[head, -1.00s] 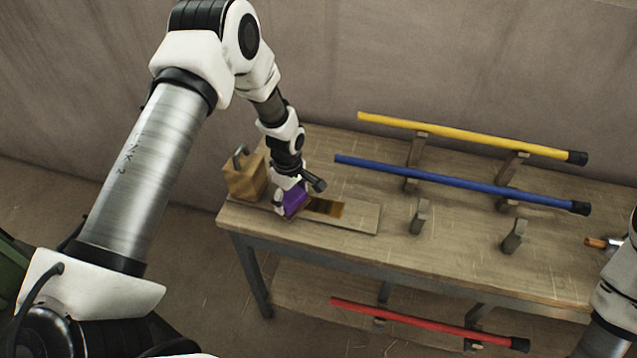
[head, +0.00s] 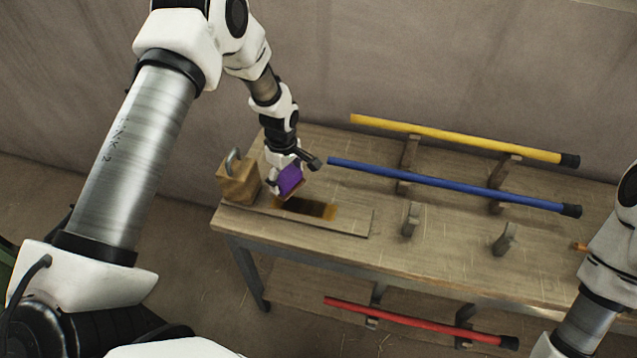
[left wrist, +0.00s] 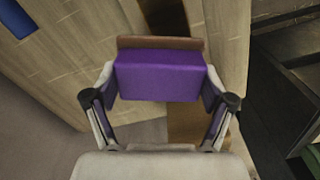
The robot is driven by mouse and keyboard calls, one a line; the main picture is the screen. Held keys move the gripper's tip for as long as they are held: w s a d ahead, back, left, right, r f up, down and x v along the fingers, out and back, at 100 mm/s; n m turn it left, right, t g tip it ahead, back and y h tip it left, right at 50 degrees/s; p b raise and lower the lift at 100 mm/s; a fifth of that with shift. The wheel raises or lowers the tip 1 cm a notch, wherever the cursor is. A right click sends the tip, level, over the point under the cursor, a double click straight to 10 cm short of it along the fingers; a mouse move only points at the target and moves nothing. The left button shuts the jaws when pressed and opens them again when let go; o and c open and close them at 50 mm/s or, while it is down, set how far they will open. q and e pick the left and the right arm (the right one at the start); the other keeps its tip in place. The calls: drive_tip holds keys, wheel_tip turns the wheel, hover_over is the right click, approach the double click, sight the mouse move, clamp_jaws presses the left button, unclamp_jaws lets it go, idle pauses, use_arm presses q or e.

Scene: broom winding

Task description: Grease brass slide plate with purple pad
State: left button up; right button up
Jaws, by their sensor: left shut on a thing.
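The purple pad (head: 290,180) has a brown backing and is held between the fingers of my left gripper (head: 287,182). In the left wrist view the purple pad (left wrist: 157,75) fills the space between the two fingers. The brass slide plate (head: 329,211) lies in a flat wooden board on the bench, just below and right of the pad.
A wooden block with a grey metal loop (head: 238,181) stands left of the plate. A yellow handle (head: 455,139) and a blue handle (head: 450,185) rest on wooden supports to the right. A red handle (head: 415,321) lies lower, in front.

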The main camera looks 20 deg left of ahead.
sight(286, 175)
use_arm(q)
drive_tip(key=shift+w+a+r+p, duration=0.1)
drive_tip(key=shift+w+r+p, duration=0.15)
drive_tip(key=shift+r+p, duration=0.45)
drive_tip(key=shift+r, duration=0.5)
drive_tip(key=shift+s+r, duration=0.2)
drive_tip(key=shift+r, duration=0.15)
drive_tip(key=shift+w+f, duration=0.1)
